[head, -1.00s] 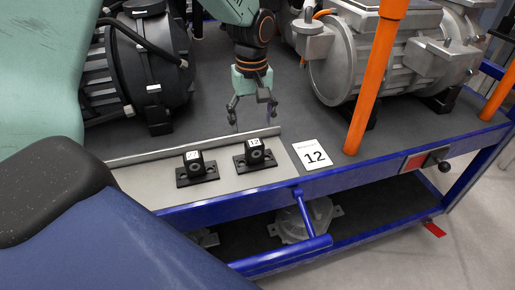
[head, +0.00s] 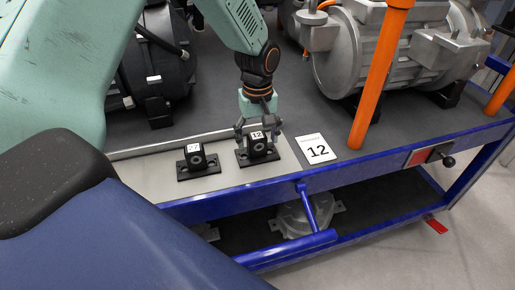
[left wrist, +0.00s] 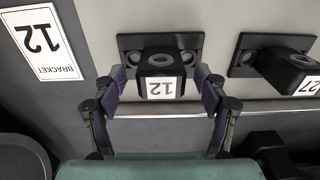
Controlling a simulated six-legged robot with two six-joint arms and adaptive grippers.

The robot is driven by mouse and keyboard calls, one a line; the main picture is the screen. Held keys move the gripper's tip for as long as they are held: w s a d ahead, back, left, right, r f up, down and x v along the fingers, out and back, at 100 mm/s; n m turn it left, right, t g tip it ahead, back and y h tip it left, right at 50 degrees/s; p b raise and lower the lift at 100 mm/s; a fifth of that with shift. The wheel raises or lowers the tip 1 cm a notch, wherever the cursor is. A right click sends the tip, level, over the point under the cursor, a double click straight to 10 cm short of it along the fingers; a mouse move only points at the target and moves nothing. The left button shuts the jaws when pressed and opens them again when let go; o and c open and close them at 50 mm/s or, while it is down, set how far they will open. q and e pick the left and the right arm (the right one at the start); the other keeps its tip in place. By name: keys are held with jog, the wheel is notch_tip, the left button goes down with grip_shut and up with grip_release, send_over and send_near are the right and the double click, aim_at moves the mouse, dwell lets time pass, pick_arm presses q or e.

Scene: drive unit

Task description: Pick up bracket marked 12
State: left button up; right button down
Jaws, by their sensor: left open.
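The bracket marked 12 (head: 258,148) is a black block on a flat base plate, standing on the light strip at the cart's front edge. It also shows in the left wrist view (left wrist: 161,62), its "12" label upside down. My left gripper (head: 257,132) is at this bracket, coming down from behind it. In the left wrist view its open fingers (left wrist: 162,88) stand on both sides of the block. I cannot tell whether they touch it. My right gripper is not in view.
A second bracket, marked 27 (left wrist: 290,68), stands left of it in the head view (head: 197,160). A card reading "12" (head: 315,149) lies to the right. A metal rail (left wrist: 200,108) runs behind the brackets. An orange post (head: 376,85) and grey motor (head: 350,50) stand further right.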

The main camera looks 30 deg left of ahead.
pick_arm(q)
jog(key=shift+c, duration=1.1)
jog(key=shift+a+f, duration=0.1)
jog(key=shift+a, duration=0.1)
jog(key=c, duration=0.3)
jog(key=shift+d, duration=0.15)
jog(key=c, duration=0.6)
grip_shut()
jog(key=shift+w, duration=0.1)
